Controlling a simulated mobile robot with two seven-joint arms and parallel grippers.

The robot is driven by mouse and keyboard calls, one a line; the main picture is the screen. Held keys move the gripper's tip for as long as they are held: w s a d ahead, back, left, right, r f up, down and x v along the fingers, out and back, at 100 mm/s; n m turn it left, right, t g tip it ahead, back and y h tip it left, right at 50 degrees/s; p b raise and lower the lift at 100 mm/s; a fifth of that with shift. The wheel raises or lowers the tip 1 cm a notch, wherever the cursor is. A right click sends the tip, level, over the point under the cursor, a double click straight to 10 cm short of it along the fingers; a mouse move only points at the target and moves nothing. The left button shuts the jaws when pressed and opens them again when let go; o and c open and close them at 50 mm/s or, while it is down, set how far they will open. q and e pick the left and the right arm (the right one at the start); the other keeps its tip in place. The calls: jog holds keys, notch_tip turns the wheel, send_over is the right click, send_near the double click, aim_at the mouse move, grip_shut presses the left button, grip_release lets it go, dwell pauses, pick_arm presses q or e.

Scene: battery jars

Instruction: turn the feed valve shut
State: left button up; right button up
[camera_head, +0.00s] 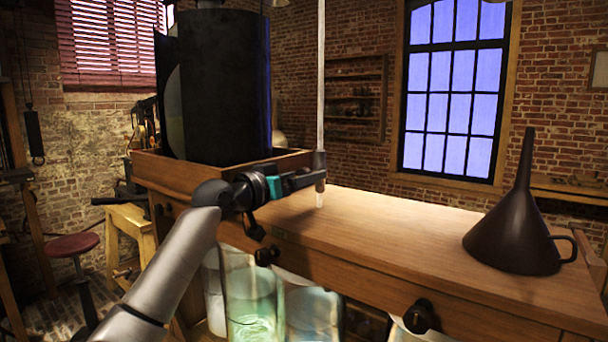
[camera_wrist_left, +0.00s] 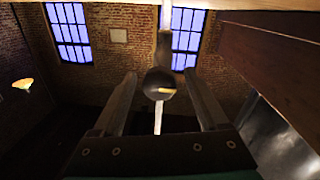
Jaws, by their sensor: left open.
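The feed valve (camera_head: 320,162) is a dark fitting low on a thin pale vertical tube, with a clear spout (camera_head: 320,195) below it, above the wooden bench. In the left wrist view its rounded dark body (camera_wrist_left: 160,82) shows between my two fingers, with a gap on each side. My left gripper (camera_head: 307,178) is open and reaches the valve from the left. I cannot tell from these views whether a fingertip touches it. My right gripper is in neither view.
The wooden bench (camera_head: 400,232) has a dark funnel (camera_head: 515,225) at its right. A large black cylinder (camera_head: 218,85) stands in a wooden tray behind my left gripper. Glass jars (camera_head: 252,300) with pale liquid stand below the bench front. The bench middle is clear.

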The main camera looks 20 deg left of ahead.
pick_arm(q)
jog(key=shift+w+d, duration=0.15)
jog(key=shift+w, duration=0.05)
jog(key=shift+c, duration=0.3)
grip_shut()
dwell(0.3)
